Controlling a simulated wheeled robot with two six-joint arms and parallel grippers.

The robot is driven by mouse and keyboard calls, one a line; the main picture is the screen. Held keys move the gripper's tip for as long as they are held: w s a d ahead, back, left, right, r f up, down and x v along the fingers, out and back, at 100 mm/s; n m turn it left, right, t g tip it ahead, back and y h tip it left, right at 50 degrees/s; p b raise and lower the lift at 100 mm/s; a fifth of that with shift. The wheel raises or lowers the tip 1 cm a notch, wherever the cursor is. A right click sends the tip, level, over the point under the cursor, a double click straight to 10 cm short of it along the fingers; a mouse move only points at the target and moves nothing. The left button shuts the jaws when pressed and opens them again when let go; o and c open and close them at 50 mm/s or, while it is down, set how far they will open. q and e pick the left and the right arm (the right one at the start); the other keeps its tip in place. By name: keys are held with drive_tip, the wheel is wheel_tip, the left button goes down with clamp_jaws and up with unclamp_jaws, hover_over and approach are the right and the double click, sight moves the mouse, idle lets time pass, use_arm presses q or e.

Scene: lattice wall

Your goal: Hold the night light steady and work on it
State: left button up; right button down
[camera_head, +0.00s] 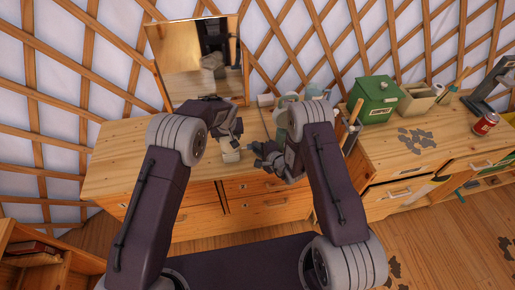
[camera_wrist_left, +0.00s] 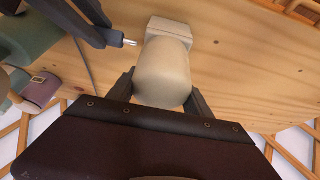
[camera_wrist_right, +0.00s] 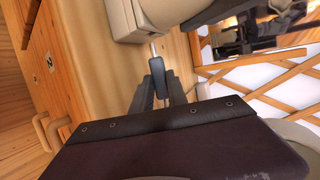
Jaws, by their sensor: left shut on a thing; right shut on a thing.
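The cream, rounded night light (camera_head: 230,153) is above the wooden dresser top, with its blocky end visible in the left wrist view (camera_wrist_left: 168,62). My left gripper (camera_head: 228,138) is shut on it, one finger on each side. My right gripper (camera_head: 264,155) is shut on a screwdriver-like tool with a dark blue handle (camera_wrist_right: 157,75) and a thin metal shaft. In the left wrist view the tool's tip points at the side of the night light with a small gap. In the right wrist view the shaft overlaps the night light (camera_wrist_right: 170,10), so contact is unclear there.
A framed mirror (camera_head: 195,70) stands at the back of the dresser (camera_head: 135,150). Pale vessels (camera_head: 290,103) stand behind my right arm. The dresser's left side is clear.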

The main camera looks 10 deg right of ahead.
sight(248, 148)
drive_tip(key=shift+a, duration=0.35)
idle(0.6)
drive_tip(key=shift+a, duration=0.3)
drive_tip(key=shift+a, duration=0.65)
drive_tip(key=shift+a, duration=0.2)
drive_tip(key=c, duration=1.2)
unclamp_jaws()
drive_tip(key=shift+c, duration=0.2)
drive_tip(key=v, duration=1.2)
